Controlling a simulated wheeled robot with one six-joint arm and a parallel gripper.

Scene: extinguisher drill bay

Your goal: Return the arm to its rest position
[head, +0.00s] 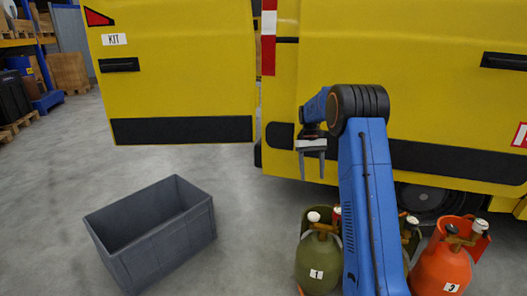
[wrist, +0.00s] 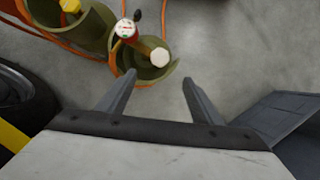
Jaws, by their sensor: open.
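My blue arm rises in the middle right of the head view and bends over at its top. My gripper (head: 313,180) hangs from its end, fingers pointing down, in front of the yellow van. The two fingers stand apart with nothing between them. In the wrist view my gripper (wrist: 157,78) also shows open and empty, above the grey floor. A green extinguisher with label 1 (head: 316,262) stands on the floor below my gripper, clear of it. Its top shows in the wrist view (wrist: 150,62), just beyond the left finger.
An empty grey crate (head: 165,243) stands on the floor at left; its edge shows in the wrist view (wrist: 285,115). An orange extinguisher (head: 443,268) and another green one (head: 411,236) stand right of my arm. The yellow van (head: 420,90) has an open door (head: 180,70).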

